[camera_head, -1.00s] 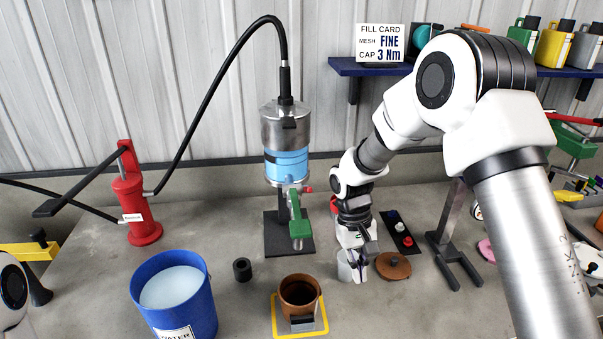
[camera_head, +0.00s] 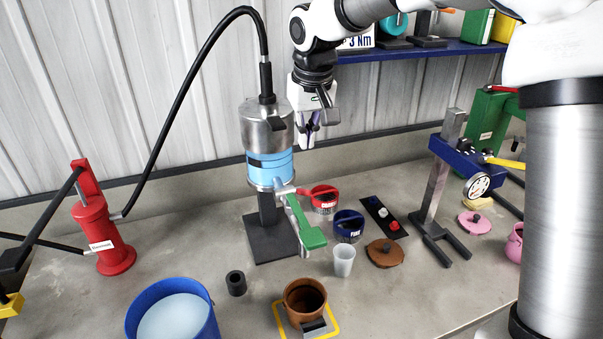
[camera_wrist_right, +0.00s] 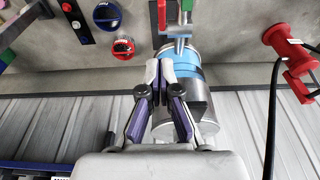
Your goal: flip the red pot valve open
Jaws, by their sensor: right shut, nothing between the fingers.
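The steel and blue column (camera_head: 268,165) stands on a dark base. A small red lever (camera_head: 304,191) sticks out sideways at its outlet and shows as a red bar in the right wrist view (camera_wrist_right: 161,14). A green lever (camera_head: 309,228) hangs beside it, angled down. My right gripper (camera_head: 307,145) is shut and empty, pointing down above and right of the column, apart from the lever. My left gripper is out of view.
A clear cup (camera_head: 344,261), brown pot (camera_head: 303,297) and brown lid (camera_head: 384,253) stand in front. A red hand pump (camera_head: 104,235) is at left, with a black hose (camera_head: 186,105) to the column top. A blue water bucket (camera_head: 173,315) is at front left.

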